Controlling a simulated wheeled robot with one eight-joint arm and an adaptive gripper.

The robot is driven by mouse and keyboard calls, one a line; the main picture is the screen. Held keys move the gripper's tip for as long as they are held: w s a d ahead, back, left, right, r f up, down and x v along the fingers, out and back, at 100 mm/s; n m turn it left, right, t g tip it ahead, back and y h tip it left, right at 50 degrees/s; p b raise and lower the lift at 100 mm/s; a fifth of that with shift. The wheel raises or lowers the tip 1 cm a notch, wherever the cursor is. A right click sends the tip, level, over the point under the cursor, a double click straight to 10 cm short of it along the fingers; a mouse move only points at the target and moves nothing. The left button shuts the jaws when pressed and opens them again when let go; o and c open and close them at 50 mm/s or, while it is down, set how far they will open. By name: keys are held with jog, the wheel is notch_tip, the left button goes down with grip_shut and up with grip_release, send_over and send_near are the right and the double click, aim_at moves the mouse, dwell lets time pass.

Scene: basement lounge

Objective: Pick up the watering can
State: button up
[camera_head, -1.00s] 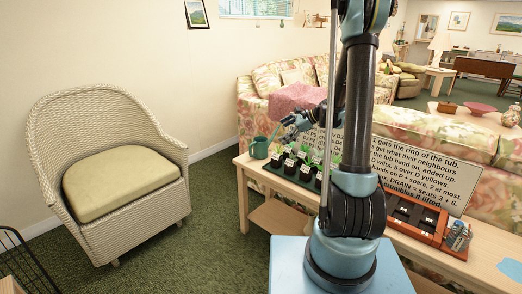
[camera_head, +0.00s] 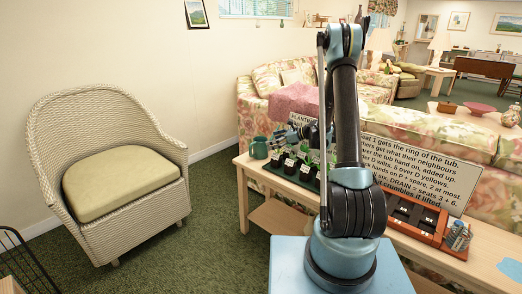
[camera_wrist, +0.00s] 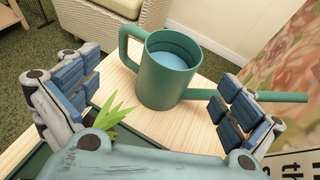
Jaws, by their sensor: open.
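The green watering can (camera_head: 259,148) stands upright on the far left end of the wooden table. In the wrist view the can (camera_wrist: 166,82) has pale blue water inside, its handle at the left and its long spout pointing right. My gripper (camera_wrist: 157,88) is open, its blue-padded fingers spread on either side of the can; the right finger is close to the spout, and I cannot tell if they touch. In the head view my gripper (camera_head: 283,136) is just right of the can and hides its spout.
A dark tray of labelled seedlings (camera_head: 296,169) sits right of the can; a green leaf (camera_wrist: 112,114) shows near the left finger. A text sign (camera_head: 425,165) stands behind, with an orange-brown box (camera_head: 408,218) farther right. A wicker chair (camera_head: 107,170) is at the left.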

aim_at(260, 144)
jog(key=shift+x, duration=3.85)
jog(key=shift+s+f, duration=0.1)
jog(key=c, duration=1.7)
